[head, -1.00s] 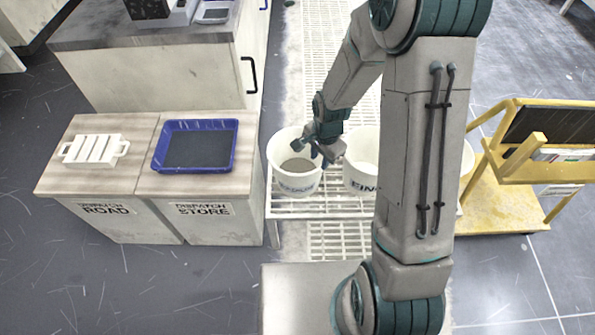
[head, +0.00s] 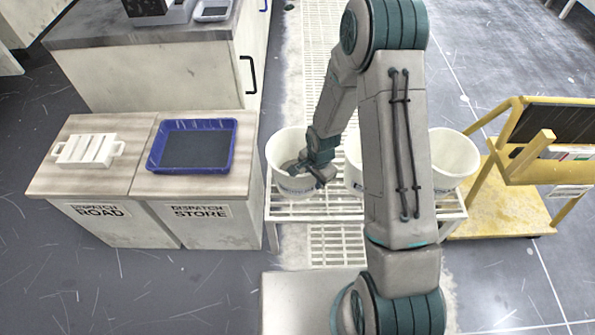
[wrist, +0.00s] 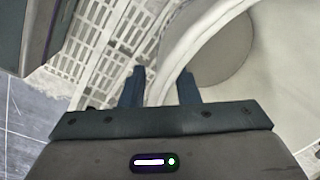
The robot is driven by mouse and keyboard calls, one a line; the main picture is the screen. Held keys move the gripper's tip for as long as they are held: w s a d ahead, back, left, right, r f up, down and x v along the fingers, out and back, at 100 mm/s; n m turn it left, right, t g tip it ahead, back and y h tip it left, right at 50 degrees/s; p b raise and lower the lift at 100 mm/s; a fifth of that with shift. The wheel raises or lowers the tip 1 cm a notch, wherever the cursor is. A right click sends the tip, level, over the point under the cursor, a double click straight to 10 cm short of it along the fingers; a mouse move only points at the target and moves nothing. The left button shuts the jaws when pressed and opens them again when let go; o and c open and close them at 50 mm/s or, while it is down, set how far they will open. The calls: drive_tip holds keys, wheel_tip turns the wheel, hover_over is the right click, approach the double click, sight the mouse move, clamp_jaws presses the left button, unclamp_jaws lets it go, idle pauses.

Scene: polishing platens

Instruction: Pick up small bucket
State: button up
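Three white buckets stand in a row on a white slatted rack (head: 335,214): a left bucket (head: 279,155), a middle bucket (head: 352,165) partly hidden behind my arm, and a right bucket (head: 455,158). My gripper (head: 308,178) is at the front right part of the left bucket and covers some of its wall and lettering. In the wrist view my gripper (wrist: 160,88) is open, its fingers apart on either side of a bucket's rim. That bucket's pale inside wall (wrist: 285,85) and grey round bottom or contents show. I cannot tell whether the fingers touch the rim.
A blue tray (head: 233,150) and a white slatted carrier (head: 118,148) sit on dispatch cabinets at left. A counter (head: 90,38) stands behind them. A yellow cart (head: 500,212) stands close at the right. Floor is open at front left.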

clamp_jaws()
drive_tip(key=shift+r, duration=0.1)
idle(1.3)
